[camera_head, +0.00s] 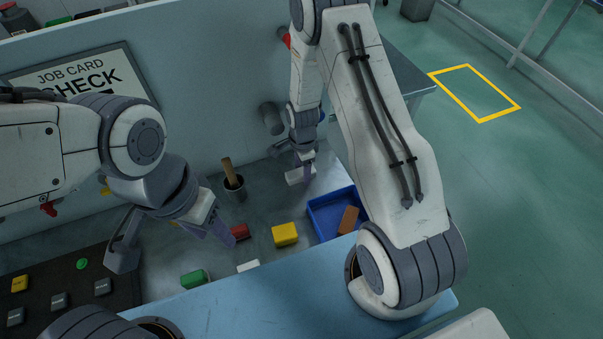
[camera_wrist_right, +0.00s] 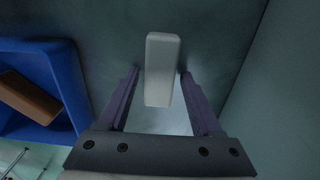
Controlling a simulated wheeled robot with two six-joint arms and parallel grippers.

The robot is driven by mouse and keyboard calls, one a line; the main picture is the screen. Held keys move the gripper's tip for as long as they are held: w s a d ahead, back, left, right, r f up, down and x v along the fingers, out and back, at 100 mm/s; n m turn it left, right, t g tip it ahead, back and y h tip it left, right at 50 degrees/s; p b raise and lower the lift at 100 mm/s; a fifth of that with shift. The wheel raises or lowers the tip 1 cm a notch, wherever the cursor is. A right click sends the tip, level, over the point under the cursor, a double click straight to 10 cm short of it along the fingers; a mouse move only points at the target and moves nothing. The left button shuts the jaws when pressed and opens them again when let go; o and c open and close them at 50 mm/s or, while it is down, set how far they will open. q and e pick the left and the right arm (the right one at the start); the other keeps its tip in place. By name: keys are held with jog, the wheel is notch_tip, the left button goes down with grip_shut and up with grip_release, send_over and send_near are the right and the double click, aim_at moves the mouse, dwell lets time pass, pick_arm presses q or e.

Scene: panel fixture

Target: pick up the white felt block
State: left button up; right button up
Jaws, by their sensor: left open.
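The white felt block (camera_wrist_right: 162,72) lies lengthwise between the fingers of my right gripper (camera_wrist_right: 160,75) in the right wrist view, with a gap visible on both sides. The gripper is open. In the head view a white block (camera_head: 295,177) shows beside the right gripper (camera_head: 306,170), near the back panel; the fingers partly cover this area. My left gripper (camera_head: 205,226) is open above the bench, close to a red block (camera_head: 240,232); I cannot tell whether they touch.
A blue tray (camera_head: 320,222) holding a brown block (camera_head: 348,220) stands near the right gripper. A yellow block (camera_head: 285,234), a green block (camera_head: 194,279), another white piece (camera_head: 248,266) and a cup (camera_head: 235,190) with a wooden handle are on the bench. The panel (camera_head: 200,90) rises behind.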

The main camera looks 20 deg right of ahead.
grip_shut()
jog(key=shift+r, duration=0.15)
